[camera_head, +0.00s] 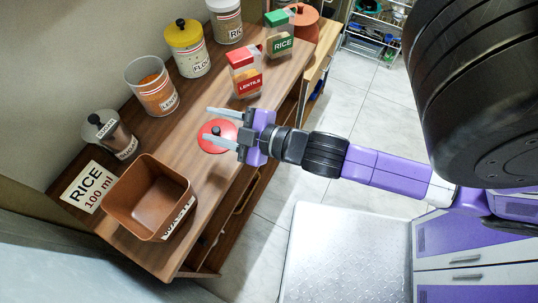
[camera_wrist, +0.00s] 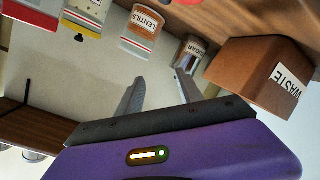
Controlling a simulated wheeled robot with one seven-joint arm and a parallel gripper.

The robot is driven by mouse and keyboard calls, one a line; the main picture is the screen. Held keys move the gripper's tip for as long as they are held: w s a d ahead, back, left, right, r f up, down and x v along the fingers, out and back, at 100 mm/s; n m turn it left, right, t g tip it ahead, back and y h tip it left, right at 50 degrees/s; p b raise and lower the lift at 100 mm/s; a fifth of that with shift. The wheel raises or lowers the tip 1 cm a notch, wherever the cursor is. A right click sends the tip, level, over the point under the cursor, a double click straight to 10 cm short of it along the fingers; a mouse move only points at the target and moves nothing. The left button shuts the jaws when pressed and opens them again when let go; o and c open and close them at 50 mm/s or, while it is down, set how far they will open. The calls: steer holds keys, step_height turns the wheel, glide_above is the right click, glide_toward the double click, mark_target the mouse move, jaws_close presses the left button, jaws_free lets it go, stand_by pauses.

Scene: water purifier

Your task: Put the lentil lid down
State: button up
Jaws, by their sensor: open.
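The red round lentil lid (camera_head: 214,149) lies flat on the wooden counter, partly hidden under my gripper in the head view. A bit of red, probably this lid (camera_wrist: 187,6), shows at the top edge of the wrist view. My gripper (camera_head: 205,124) is open, its two fingers apart and pointing left over the counter. In the wrist view nothing is between the fingers (camera_wrist: 162,84). The lentils canister (camera_head: 152,94) stands upright without a lid, left of my gripper; it also shows in the wrist view (camera_wrist: 140,38).
A brown waste box (camera_head: 150,190) and a rice sign (camera_head: 88,190) are at the near end. The sugar jar (camera_head: 108,132), flour jar (camera_head: 188,50), rice jar (camera_head: 228,22), red-topped lentils box (camera_head: 245,78) and green-topped rice box (camera_head: 281,38) stand on the wooden counter (camera_head: 190,125).

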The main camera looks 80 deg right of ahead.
steer(key=s+a+m+y, duration=0.3)
steer(key=s+a+m, duration=0.2)
steer(key=s+a, duration=0.8)
steer(key=shift+v, duration=0.75)
